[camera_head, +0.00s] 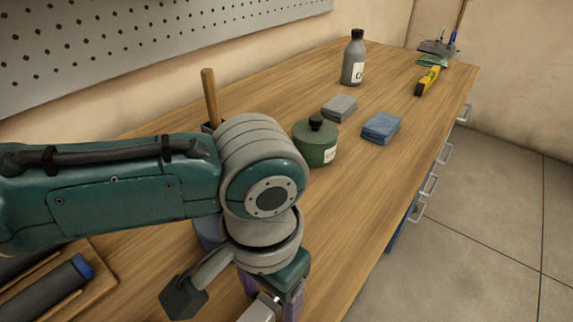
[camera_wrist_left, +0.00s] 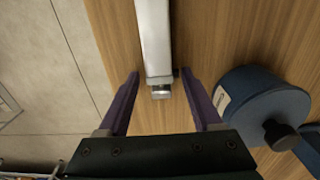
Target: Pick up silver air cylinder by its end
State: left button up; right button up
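The silver air cylinder (camera_wrist_left: 155,40) lies on the wooden bench top, running from the top edge of the left wrist view to its end near the middle. That end has a short round fitting (camera_wrist_left: 161,92). My left gripper (camera_wrist_left: 160,75) is open, with one purple finger on each side of the end and a visible gap on the left; the right finger is closer. I cannot tell the exact height of the fingers over the bench. In the head view a small part of the cylinder (camera_head: 262,307) shows by the purple fingers at the bottom edge. My right gripper is not in view.
A blue round tin with a black knob (camera_wrist_left: 258,103) stands close right of the gripper. A wooden tray (camera_head: 103,255) holds dark cylinders at lower left. A green tin (camera_head: 316,148), cloths (camera_head: 381,128) and a grey bottle (camera_head: 353,62) stand farther back.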

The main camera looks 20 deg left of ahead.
pick_arm(q)
grip_shut()
dwell(0.3)
jog(key=shift+r, duration=0.2)
